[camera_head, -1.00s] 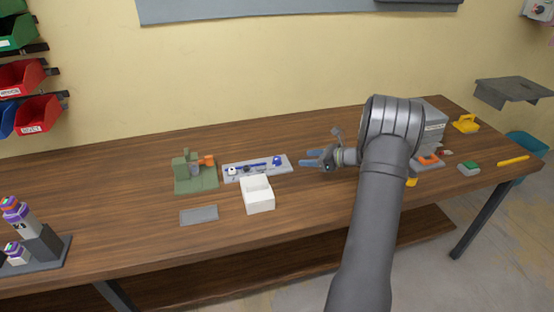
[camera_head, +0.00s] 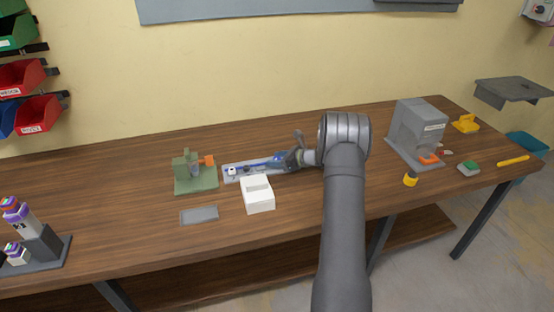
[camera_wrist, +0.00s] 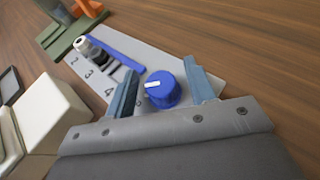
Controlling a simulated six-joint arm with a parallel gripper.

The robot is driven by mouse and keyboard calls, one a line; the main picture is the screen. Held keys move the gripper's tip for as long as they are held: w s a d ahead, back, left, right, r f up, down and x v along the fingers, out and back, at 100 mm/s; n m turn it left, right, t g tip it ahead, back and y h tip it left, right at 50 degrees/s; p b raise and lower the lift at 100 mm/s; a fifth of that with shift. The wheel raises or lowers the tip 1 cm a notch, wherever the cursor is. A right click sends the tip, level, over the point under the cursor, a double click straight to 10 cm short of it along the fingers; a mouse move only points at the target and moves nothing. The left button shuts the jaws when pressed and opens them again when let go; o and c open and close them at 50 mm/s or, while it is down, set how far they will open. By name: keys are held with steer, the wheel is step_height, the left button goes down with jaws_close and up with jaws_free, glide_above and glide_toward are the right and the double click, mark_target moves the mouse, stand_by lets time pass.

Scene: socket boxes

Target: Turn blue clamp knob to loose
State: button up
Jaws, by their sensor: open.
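The blue clamp knob (camera_wrist: 162,90) is a round blue dial with a white pointer mark, at the near end of a light grey plate (camera_wrist: 92,60) in the wrist view. The pointer is turned toward the left of that view. My gripper (camera_wrist: 163,85) is open, with one blue-grey finger on each side of the knob. I cannot tell whether either finger touches it. In the head view my gripper (camera_head: 283,159) is at the plate's right end and hides the knob. A blue bar (camera_wrist: 118,52) and a small white-topped post (camera_wrist: 82,43) are on the plate, beside printed numbers.
A grey flat pad (camera_head: 199,214) lies in front. A grey machine (camera_head: 416,130) stands at the right.

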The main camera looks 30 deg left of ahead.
steer(key=c, duration=1)
steer(key=n+g+h, duration=0.1)
steer(key=n+g, duration=0.3)
steer(key=g, duration=0.1)
steer(key=shift+n+g+h, duration=0.8)
steer(key=shift+n+g, duration=0.8)
steer(key=shift+n, duration=0.1)
steer(key=shift+n+g+h, duration=0.7)
steer(key=shift+n+g, duration=0.1)
steer(key=shift+n, duration=0.1)
